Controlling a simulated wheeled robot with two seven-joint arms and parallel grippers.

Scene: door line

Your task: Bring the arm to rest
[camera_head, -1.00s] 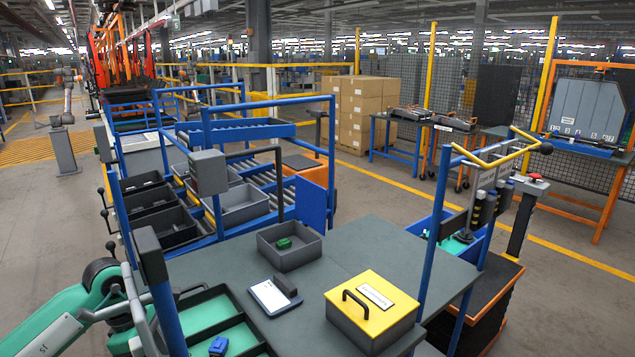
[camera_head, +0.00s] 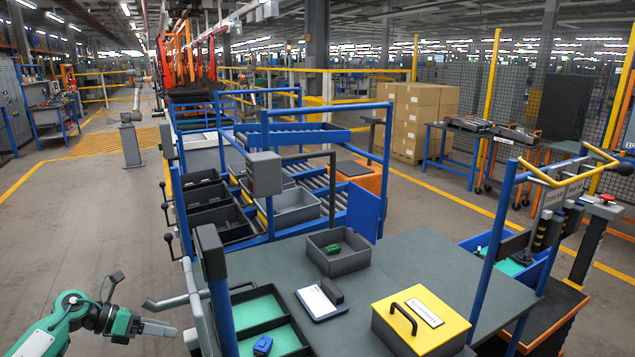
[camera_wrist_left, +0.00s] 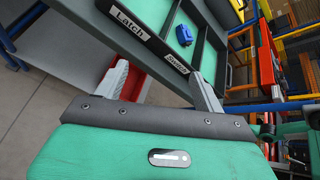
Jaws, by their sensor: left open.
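My left arm (camera_head: 52,330), green with dark joints, comes in from the lower left of the head view. Its left gripper (camera_head: 160,328) points right, toward the near left side of the workbench, and appears just outside the bench frame. In the left wrist view the two grey fingers (camera_wrist_left: 163,90) stand wide apart with nothing between them. Beyond them lies the green-lined parts tray (camera_wrist_left: 137,14), whose edge carries a "Latch" label. A blue part (camera_wrist_left: 184,35) lies in the tray; it also shows in the head view (camera_head: 263,345). My right gripper is out of view.
A blue post (camera_head: 219,300) and grey rail stand between the gripper and the bench (camera_head: 410,265). On the bench are a grey bin (camera_head: 338,263) with a green part, a tablet-like device (camera_head: 318,302) and a yellow-lidded box (camera_head: 422,318). Open floor (camera_head: 90,220) lies to the left.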

